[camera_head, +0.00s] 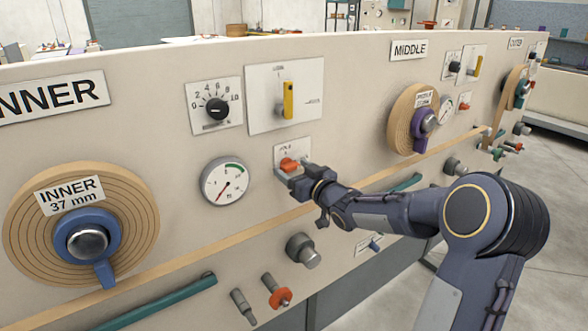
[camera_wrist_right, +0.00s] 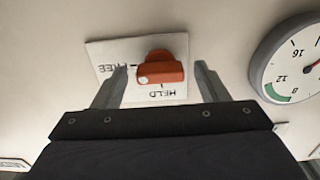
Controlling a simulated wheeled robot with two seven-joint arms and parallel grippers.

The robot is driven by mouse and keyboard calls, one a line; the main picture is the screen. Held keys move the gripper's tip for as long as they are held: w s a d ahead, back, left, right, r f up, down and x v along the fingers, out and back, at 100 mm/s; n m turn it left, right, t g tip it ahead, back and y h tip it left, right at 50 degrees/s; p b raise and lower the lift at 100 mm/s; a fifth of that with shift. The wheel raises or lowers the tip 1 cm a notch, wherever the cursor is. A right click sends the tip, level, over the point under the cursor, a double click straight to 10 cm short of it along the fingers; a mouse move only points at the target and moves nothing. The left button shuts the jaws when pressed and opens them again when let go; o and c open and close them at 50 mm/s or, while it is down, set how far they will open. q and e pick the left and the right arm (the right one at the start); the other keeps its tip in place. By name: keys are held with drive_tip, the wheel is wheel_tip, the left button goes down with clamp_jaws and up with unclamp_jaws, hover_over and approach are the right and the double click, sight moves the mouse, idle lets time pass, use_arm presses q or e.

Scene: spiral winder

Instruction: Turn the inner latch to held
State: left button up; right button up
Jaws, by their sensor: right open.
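The inner latch is an orange-red knob (camera_head: 289,165) on a small white plate (camera_head: 292,150) on the slanted panel, right of the inner gauge. In the right wrist view the knob (camera_wrist_right: 160,70) lies between the labels FREE, at left, and HELD, below, both upside down. The white mark on the knob is at its left end, on the FREE side. My right gripper (camera_head: 297,175) is at the latch. In the wrist view its fingers (camera_wrist_right: 160,80) are open, one on each side of the knob, with visible gaps. My left gripper is not in view.
The inner gauge (camera_head: 224,181) is close left of my right gripper. A yellow lever (camera_head: 288,100) and a black dial (camera_head: 217,108) are above. A grey knob (camera_head: 302,250) protrudes below. The inner spiral disc (camera_head: 130,220) is at left, the middle one (camera_head: 399,122) at right.

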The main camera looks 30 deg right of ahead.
drive_tip(key=shift+w, duration=0.25)
drive_tip(key=shift+c, duration=0.2)
